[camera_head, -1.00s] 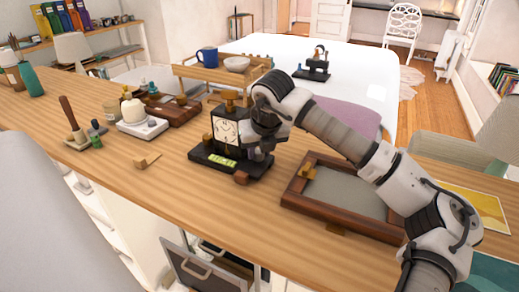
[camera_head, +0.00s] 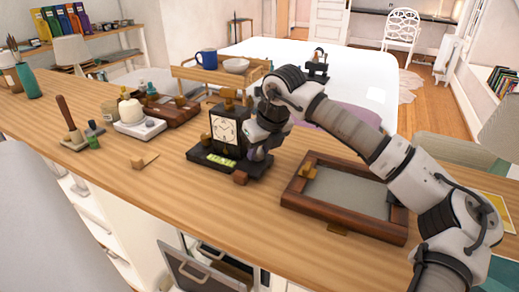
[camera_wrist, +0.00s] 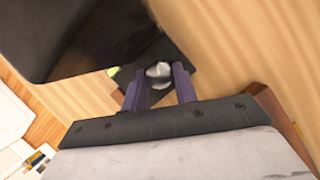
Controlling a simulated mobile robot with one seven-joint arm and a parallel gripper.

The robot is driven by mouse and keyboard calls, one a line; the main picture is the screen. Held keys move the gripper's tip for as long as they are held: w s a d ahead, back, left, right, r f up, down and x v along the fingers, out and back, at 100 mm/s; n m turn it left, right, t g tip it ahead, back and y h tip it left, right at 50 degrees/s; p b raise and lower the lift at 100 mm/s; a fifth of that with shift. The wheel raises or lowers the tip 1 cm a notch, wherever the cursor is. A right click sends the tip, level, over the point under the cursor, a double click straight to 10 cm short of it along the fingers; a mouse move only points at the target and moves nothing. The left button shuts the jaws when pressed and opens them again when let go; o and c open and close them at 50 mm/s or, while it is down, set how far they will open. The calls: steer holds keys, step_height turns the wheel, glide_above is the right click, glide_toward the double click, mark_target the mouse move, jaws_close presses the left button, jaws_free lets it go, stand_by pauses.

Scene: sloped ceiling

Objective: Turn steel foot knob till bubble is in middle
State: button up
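A square clock (camera_head: 225,128) in a black case stands upright on a dark base (camera_head: 200,152) on the wooden counter. A small yellow-green bubble vial (camera_head: 220,160) lies on the base's front; where its bubble sits is too small to tell. My gripper (camera_head: 256,151) is low at the clock's right side, pointing down. In the wrist view, a round steel knob (camera_wrist: 158,71) lies between the tips of my two purplish fingers. They flank it closely, but whether they press on it is not clear. The knob is hidden in the head view.
A brown block (camera_head: 240,178) lies by the base's front right corner. A wooden framed tray (camera_head: 300,204) is on the right. A white scale (camera_head: 140,129) and a dark wooden box (camera_head: 178,116) stand left of the clock. The counter in front is mostly clear.

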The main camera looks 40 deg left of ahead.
steer(key=shift+o, duration=0.9)
steer(key=v, duration=1.4)
steer(key=shift+b, duration=0.35)
steer(key=shift+f, duration=0.1)
